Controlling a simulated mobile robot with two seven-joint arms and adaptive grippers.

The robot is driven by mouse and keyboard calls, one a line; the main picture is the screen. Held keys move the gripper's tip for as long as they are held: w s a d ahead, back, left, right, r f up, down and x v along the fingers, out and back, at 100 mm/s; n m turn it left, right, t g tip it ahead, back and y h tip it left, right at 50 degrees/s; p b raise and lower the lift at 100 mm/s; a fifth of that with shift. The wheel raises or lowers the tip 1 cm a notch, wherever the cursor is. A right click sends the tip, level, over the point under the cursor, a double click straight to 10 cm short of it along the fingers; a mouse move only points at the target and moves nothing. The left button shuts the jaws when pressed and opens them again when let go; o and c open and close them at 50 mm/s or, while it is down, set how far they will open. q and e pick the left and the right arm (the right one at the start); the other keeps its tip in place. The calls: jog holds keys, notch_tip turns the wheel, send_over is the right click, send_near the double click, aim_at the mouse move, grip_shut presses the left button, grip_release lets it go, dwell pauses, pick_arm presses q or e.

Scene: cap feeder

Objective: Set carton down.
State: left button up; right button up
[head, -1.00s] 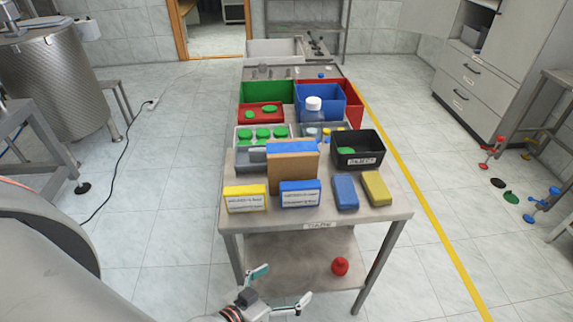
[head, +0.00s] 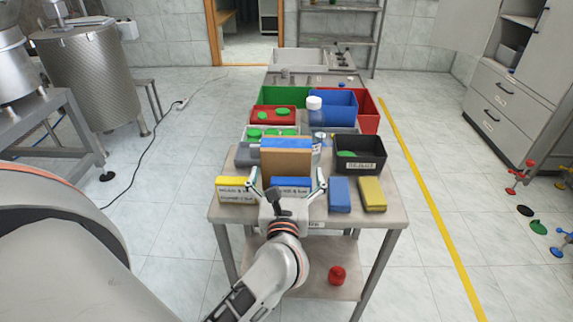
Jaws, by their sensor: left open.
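A brown carton (head: 286,163) with a blue top stands upright on the metal table (head: 395,205), behind the front row of small boxes. My left gripper (head: 288,178) is open at the table's front, with one finger toward each side of the carton's lower part. I see no grip on the carton; whether either finger touches it I cannot tell. My right gripper is not in view.
A blue block (head: 340,195) and a yellow block (head: 372,194) lie to the right. Behind are a black bin (head: 374,153), a white-capped bottle (head: 314,104), a red box with green caps (head: 284,116) and larger bins. A red object (head: 337,275) sits on the lower shelf.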

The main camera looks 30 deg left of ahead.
aim_at(286, 154)
pick_arm(q)
jog(key=x, duration=0.4)
jog(key=r+x, duration=0.1)
jog(key=x, duration=0.1)
jog(key=shift+a+p, duration=0.2)
jog(key=shift+p, duration=0.15)
jog(key=shift+w+a+f, duration=0.1)
jog(key=shift+w+a, duration=0.05)
jog(key=shift+w, duration=0.1)
jog(key=c, duration=1.3)
